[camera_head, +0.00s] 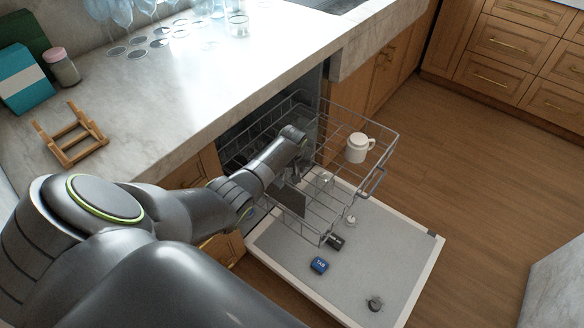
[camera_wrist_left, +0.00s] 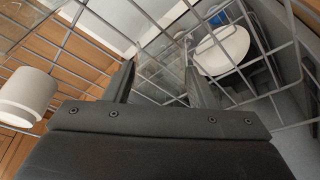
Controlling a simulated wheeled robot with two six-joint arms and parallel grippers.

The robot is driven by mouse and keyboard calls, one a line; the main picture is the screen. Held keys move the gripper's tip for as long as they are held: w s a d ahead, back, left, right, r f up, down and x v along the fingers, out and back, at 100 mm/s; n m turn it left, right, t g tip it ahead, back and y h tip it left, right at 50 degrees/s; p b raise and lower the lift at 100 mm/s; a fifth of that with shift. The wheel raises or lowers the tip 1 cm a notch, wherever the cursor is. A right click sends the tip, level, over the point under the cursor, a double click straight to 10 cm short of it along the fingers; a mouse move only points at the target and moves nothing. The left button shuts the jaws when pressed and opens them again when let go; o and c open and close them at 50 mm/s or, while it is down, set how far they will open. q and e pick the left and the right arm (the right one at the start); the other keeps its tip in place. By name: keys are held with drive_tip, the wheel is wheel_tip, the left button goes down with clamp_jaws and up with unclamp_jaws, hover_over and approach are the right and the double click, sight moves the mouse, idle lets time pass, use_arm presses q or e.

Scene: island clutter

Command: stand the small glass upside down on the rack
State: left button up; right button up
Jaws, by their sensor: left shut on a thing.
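The rack (camera_head: 391,146) is a grey wire rack pulled out over the open dishwasher door. My left gripper (camera_head: 304,188) reaches down into its near left part, partly hidden by my arm. In the left wrist view the fingers (camera_wrist_left: 158,80) stand apart with a see-through thing (camera_wrist_left: 160,72) between them, likely the small glass; my gripper is shut on it. Its outline is faint against the wires, so I cannot tell which way up it is or whether it touches the rack. My right gripper is not in view.
A white mug (camera_head: 356,148) stands in the rack's far right part. On the counter (camera_head: 190,85) are several glasses, a wooden stand (camera_head: 70,137), a jar (camera_head: 62,67) and a teal box (camera_head: 24,82).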

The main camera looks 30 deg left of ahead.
use_arm(q)
drive_tip(key=shift+f+b, duration=0.3)
drive_tip(key=shift+f, duration=0.05)
idle(0.3)
drive_tip(key=o, duration=1)
drive_tip(key=shift+c, duration=0.2)
drive_tip(key=shift+s+d+r+p, duration=0.1)
drive_tip(key=shift+r+p, duration=0.2)
drive_tip(key=shift+r, duration=0.25)
drive_tip(key=p+v, duration=0.3)
drive_tip(key=v, duration=1.3)
drive_tip(key=shift+r, duration=0.15)
